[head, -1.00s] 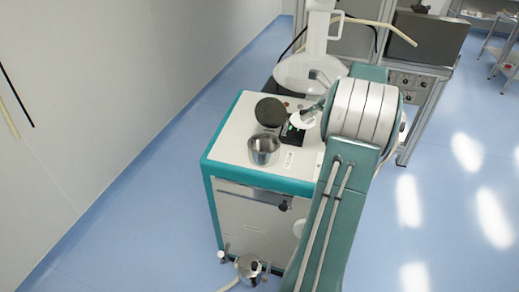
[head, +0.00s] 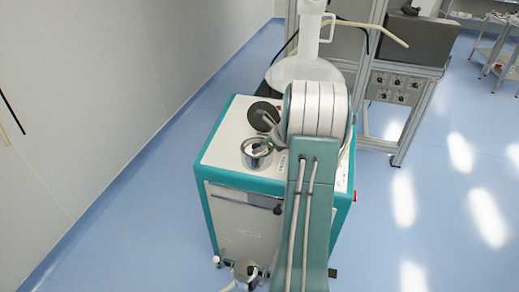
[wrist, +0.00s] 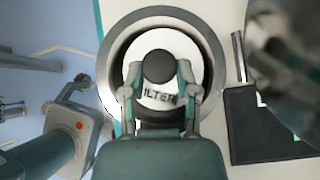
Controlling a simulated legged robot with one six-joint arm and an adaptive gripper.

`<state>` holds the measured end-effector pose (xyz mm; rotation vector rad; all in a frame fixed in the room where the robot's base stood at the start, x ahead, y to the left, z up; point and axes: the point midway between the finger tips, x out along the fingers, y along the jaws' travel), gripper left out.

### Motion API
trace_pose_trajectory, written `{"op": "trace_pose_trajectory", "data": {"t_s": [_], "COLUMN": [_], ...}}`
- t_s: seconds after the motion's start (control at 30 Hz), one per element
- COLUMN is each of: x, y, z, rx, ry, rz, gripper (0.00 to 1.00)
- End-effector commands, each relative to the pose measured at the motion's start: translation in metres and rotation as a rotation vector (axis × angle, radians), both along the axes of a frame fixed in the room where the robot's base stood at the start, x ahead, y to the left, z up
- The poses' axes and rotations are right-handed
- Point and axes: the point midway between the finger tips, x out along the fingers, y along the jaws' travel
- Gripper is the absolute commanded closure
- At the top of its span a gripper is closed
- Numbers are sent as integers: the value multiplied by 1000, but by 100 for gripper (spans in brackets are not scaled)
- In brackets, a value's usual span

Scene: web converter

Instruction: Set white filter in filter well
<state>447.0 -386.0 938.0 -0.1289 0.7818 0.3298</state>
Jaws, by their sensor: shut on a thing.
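The white filter (wrist: 160,38) is a round disc with a dark knob and part of the word "FILTER" showing in the wrist view. My gripper (wrist: 158,70) is shut on its knob, one finger on each side. The filter well (wrist: 216,62) is a round metal cup whose rim rings the white disc in the wrist view. In the head view the well (head: 256,161) stands on the front of the white cabinet top, with my gripper (head: 262,147) at its mouth. I cannot tell how deep the filter sits or whether it touches the well.
The well stands on a white cabinet with teal edges (head: 240,187). A large white vessel (head: 305,72) is behind the cabinet.

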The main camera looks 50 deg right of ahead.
Motion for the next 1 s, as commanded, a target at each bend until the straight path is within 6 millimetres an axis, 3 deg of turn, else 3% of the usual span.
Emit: {"op": "trace_pose_trajectory", "data": {"t_s": [0.3,0.33,0.77,1.0], "x": [0,0,-3,-31], "y": [-1,-1,-3,-14], "z": [-8,-8,-4,27], "rx": [-4,-4,-5,-7], "ry": [-3,-3,-4,-6], "rz": [-1,-1,-1,-4], "gripper": [100,47,46,46]}}
